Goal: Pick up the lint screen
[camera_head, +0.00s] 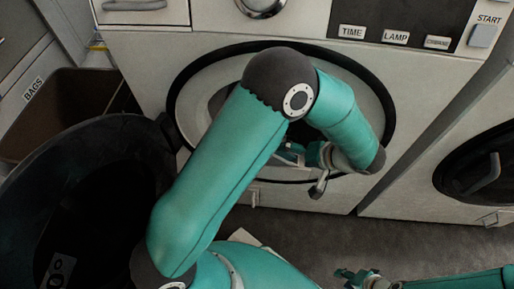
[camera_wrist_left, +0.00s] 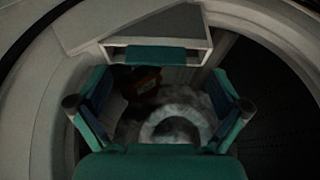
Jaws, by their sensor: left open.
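My left gripper (camera_head: 297,154) is at the round door opening of the middle machine, partly hidden by my own arm. In the left wrist view, my left gripper (camera_wrist_left: 160,80) is open, with its fingers apart on both sides and nothing gripped. Between and beyond the fingers is a pale frame with a teal bar, which may be the lint screen (camera_wrist_left: 155,37). Grey, fuzzy matter (camera_wrist_left: 175,112) shows below it, with a dark recess behind. I cannot make out the lint screen in the head view. My right gripper (camera_head: 360,278) is at the lower right, apart from the machine; its jaws are too small to judge.
The middle machine (camera_head: 150,70) has a round dark-rimmed door opening and a control panel above. A large black bin (camera_head: 100,140) stands at the left, beside a brown bin labelled BAGS (camera_head: 65,105). Another machine (camera_head: 440,215) stands at the right.

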